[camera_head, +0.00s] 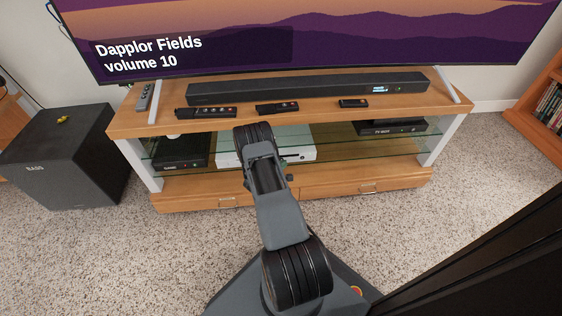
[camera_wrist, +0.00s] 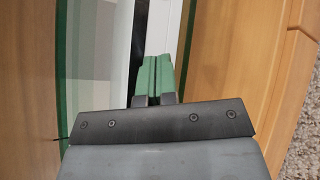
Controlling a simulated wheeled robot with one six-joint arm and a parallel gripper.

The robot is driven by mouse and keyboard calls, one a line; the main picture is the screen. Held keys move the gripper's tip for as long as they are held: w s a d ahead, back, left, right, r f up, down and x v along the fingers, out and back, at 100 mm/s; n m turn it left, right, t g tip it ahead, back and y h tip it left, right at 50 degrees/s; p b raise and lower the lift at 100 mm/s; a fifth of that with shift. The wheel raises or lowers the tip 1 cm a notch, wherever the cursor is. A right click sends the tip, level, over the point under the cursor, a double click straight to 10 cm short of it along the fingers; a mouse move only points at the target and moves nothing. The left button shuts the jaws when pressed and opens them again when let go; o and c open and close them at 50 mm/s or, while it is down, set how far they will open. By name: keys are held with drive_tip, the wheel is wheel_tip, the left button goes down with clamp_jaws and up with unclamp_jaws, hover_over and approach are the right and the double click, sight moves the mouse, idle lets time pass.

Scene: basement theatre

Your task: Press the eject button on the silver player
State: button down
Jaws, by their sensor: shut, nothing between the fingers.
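The silver player (camera_head: 302,154) is a pale box on the glass shelf of the TV stand, in the middle of the head view. My arm hides part of its front, and I cannot make out the eject button. In the wrist view a pale surface with a dark strip, likely the player (camera_wrist: 108,65), lies beside and beyond the fingertips. My gripper (camera_wrist: 153,75) has green fingers pressed together with nothing between them. They point toward this pale face; I cannot tell whether they touch it. In the head view my arm mostly hides the gripper.
The wooden TV stand (camera_head: 430,100) has glass shelf edges close around the player. Dark boxes stand left (camera_head: 182,152) and right (camera_head: 392,127). A soundbar (camera_head: 300,88) and several remotes lie on top. A black subwoofer (camera_head: 70,160) stands left.

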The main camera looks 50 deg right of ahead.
idle(0.3)
drive_tip(key=shift+s+a+p, duration=0.3)
drive_tip(key=shift+s+a, duration=0.05)
drive_tip(key=shift+s, duration=0.1)
drive_tip(key=s+a+p, duration=0.2)
drive_tip(key=s+a, duration=0.2)
drive_tip(key=shift+s, duration=0.3)
idle(0.3)
idle(0.3)
drive_tip(key=shift+s+a+p, duration=0.6)
drive_tip(key=shift+s+a, duration=0.1)
drive_tip(key=shift+s, duration=0.2)
